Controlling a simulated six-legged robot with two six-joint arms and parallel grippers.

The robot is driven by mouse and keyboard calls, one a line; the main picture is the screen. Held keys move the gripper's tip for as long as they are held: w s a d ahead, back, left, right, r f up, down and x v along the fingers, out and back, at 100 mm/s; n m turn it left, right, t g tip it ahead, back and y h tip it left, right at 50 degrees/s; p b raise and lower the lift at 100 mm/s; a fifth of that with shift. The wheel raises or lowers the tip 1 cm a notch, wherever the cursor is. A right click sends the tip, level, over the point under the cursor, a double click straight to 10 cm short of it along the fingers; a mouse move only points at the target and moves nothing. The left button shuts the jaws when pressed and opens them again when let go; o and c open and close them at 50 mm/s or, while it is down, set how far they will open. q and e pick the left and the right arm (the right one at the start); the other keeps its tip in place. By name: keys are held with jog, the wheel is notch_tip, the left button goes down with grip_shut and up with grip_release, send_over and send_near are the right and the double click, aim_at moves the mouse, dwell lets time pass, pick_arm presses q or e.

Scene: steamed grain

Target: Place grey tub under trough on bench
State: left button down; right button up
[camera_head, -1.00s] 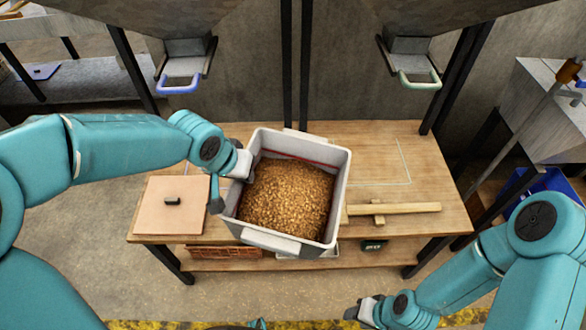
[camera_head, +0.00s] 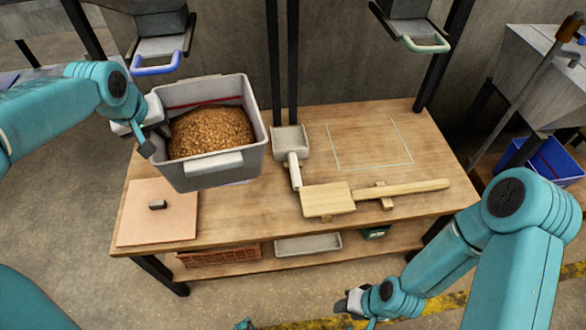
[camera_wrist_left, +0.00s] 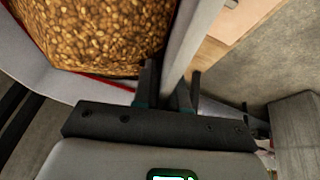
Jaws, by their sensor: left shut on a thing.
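The grey tub (camera_head: 213,168) is filled with brown steamed grain (camera_head: 208,133) and has a red line inside its wall. My left gripper (camera_head: 150,137) is shut on the tub's left wall. The left wrist view also shows the gripper (camera_wrist_left: 168,88) with its fingers on both sides of the tub wall (camera_wrist_left: 190,40) and grain beside it. The tub is over the bench's left part; I cannot tell if it touches the top. A chute with a blue handle (camera_head: 156,67) is above and behind it. My right gripper (camera_head: 352,303) is empty at the front; its jaws are too small to read.
The bench (camera_head: 270,215) holds a pinkish board with a black knob (camera_head: 157,222), a grey scoop (camera_head: 291,142) and a wooden paddle (camera_head: 328,200). A pale outlined rectangle (camera_head: 370,143) at the right back is clear. A second chute has a green handle (camera_head: 425,46).

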pick_arm(q)
jog(key=a+n+b, duration=0.3)
jog(key=a, duration=0.5)
notch_tip(320, 180, down, 20)
jog(key=b, duration=0.5)
jog(key=shift+w+a+y, duration=0.15)
jog(key=shift+w+y, duration=0.2)
jog(key=shift+y, duration=0.05)
pick_arm(e)
notch_tip(320, 180, down, 10)
jog(key=shift+d+r, duration=0.2)
jog(key=shift+r, duration=0.05)
pick_arm(q)
jog(key=shift+f, duration=0.15)
pick_arm(e)
jog(key=shift+f, duration=0.25)
pick_arm(q)
jog(key=c, duration=1.2)
grip_release()
jog(key=shift+s+f, duration=0.2)
jog(key=shift+f, duration=0.05)
jog(key=shift+o, duration=0.2)
jog(key=shift+r, duration=0.1)
pick_arm(e)
jog(key=shift+s, duration=0.1)
